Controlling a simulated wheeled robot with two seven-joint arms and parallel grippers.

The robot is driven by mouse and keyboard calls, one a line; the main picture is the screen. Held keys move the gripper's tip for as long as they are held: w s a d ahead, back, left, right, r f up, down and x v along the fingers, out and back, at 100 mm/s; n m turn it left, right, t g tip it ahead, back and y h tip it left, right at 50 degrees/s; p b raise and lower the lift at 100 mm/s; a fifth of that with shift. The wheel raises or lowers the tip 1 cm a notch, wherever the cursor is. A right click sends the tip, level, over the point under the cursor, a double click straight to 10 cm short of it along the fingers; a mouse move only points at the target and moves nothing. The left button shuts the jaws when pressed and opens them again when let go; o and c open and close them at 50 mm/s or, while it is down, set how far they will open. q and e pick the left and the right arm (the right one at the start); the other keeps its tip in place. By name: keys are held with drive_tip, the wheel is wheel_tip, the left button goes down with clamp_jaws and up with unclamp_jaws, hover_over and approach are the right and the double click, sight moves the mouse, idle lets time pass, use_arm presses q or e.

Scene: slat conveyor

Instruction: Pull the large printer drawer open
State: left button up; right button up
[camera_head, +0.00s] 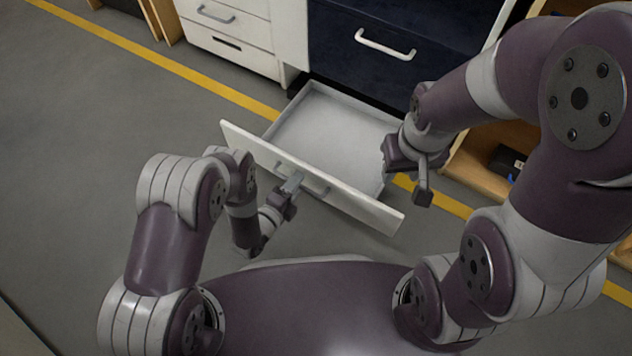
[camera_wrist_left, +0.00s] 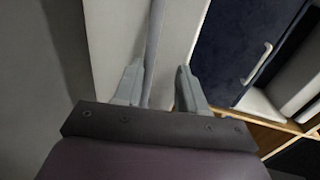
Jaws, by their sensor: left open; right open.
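The large printer drawer (camera_head: 330,140) is pulled out from under a dark blue cabinet front. Its inside is empty and pale, and its white front panel (camera_head: 360,205) faces me with a grey bar handle (camera_head: 318,187). My left gripper (camera_head: 292,183) is open at the left part of this handle. In the left wrist view the handle bar (camera_wrist_left: 153,55) runs between the two open fingers (camera_wrist_left: 160,88); contact cannot be told. My right gripper (camera_head: 422,180) is open and empty, above the right side of the drawer.
A dark blue front with a white handle (camera_head: 385,45) is above the drawer. White drawers (camera_head: 235,30) stand at the left, and a wooden shelf (camera_head: 485,165) holding a dark item is at the right. The grey floor at the left is clear, crossed by a yellow line (camera_head: 150,55).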

sight(305, 168)
use_arm(q)
wheel_tip(305, 168, up, 4)
drive_tip(key=shift+f+p, duration=0.25)
drive_tip(key=shift+p, duration=0.55)
drive_tip(key=o, duration=0.7)
drive_tip(key=d, duration=0.1)
drive_tip(key=s+d+r+p, duration=0.1)
drive_tip(key=d+r+p, duration=0.1)
drive_tip(key=shift+s+d+r, duration=0.15)
drive_tip(key=shift+s+d, duration=0.25)
drive_tip(key=s+d+r+p, duration=0.1)
drive_tip(key=d, duration=0.1)
drive_tip(key=s+d+r+p, duration=0.1)
drive_tip(key=d, duration=0.1)
drive_tip(key=s+d+r+p, duration=0.1)
drive_tip(key=d, duration=0.1)
drive_tip(key=shift+s+r, duration=0.2)
drive_tip(key=shift+r, duration=0.15)
drive_tip(key=c, duration=0.7)
drive_tip(key=shift+s+d, duration=0.25)
drive_tip(key=shift+d, duration=0.05)
use_arm(e)
wheel_tip(305, 168, up, 8)
